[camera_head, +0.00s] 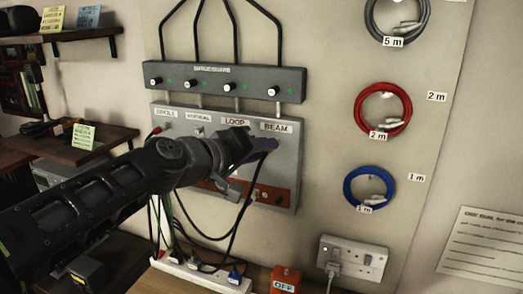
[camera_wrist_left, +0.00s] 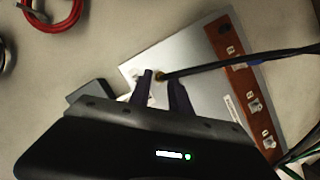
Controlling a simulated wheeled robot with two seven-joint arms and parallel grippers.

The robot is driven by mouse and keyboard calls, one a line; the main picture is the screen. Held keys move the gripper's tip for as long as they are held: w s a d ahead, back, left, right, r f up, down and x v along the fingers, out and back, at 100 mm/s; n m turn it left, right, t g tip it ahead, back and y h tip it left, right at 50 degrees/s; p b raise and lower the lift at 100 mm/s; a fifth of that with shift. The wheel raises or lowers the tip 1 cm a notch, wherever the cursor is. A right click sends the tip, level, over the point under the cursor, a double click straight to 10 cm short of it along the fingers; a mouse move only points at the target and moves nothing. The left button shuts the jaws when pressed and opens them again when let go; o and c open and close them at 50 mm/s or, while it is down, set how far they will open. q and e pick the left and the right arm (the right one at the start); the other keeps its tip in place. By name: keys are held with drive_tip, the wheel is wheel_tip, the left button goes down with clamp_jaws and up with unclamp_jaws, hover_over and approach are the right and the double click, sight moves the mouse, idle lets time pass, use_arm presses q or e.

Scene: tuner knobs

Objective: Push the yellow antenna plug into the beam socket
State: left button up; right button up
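My left gripper (camera_head: 268,145) is in front of the panel, just below the BEAM label (camera_head: 276,127). The gripper looks shut on the plug, whose black cable (camera_wrist_left: 230,62) runs off to the right. The plug's tip is at the grey panel face (camera_wrist_left: 195,65). The beam socket is hidden behind the fingers and plug, so I cannot tell how deep the plug sits. My right gripper is not in view.
A grey unit with several knobs (camera_head: 230,85) is above the socket panel (camera_head: 291,155). A brown strip (camera_head: 280,196) crosses the panel's lower part. Loose cables hang below to a white power strip (camera_head: 200,275). Coiled red (camera_head: 360,110) and blue (camera_head: 347,190) cables hang to the right.

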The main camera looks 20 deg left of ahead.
use_arm(q)
drive_tip(key=shift+o, duration=1.4)
drive_tip(key=b+v, duration=0.1)
drive_tip(key=v, duration=0.6)
drive_tip(key=shift+s, duration=0.4)
drive_tip(key=shift+a+r, duration=0.1)
